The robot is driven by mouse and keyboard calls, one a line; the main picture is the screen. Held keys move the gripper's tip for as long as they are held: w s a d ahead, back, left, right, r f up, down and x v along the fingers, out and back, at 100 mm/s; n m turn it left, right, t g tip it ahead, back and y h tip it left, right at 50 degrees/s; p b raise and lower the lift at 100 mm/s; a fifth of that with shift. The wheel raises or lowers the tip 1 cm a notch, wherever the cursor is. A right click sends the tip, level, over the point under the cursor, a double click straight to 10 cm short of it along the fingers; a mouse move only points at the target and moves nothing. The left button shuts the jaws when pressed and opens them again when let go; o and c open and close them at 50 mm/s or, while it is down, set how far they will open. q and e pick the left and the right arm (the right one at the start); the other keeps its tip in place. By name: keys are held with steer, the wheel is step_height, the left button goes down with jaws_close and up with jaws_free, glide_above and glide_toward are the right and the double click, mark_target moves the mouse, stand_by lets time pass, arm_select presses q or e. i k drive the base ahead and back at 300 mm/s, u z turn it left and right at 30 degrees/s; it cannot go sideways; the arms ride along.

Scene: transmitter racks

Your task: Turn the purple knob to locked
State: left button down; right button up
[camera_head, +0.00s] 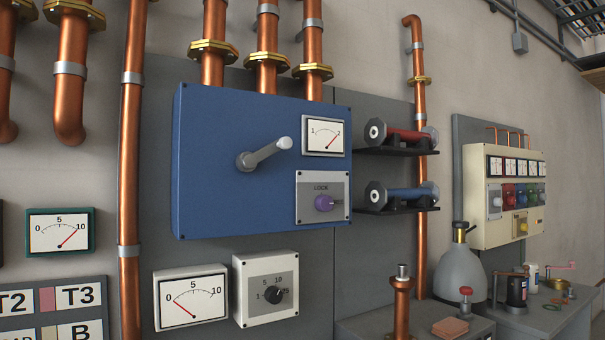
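The purple knob (323,203) sits on a grey plate (309,212) at the lower right of the blue box (225,150) on the wall. The plate carries the word "LOCK" above the knob. The knob's pointer appears to face right, but the small markings around it are too small to read. Neither of my grippers is in view, and nothing touches the knob.
A grey lever (265,153) juts from the blue box, left of the knob. Two shelves with a red cylinder (405,136) and a blue cylinder (405,194) stick out to the right. A dial box (266,289) and a meter (191,297) are below. Copper pipes (130,150) run vertically.

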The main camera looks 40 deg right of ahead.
mark_target(323, 203)
steer(key=z, duration=1.05)
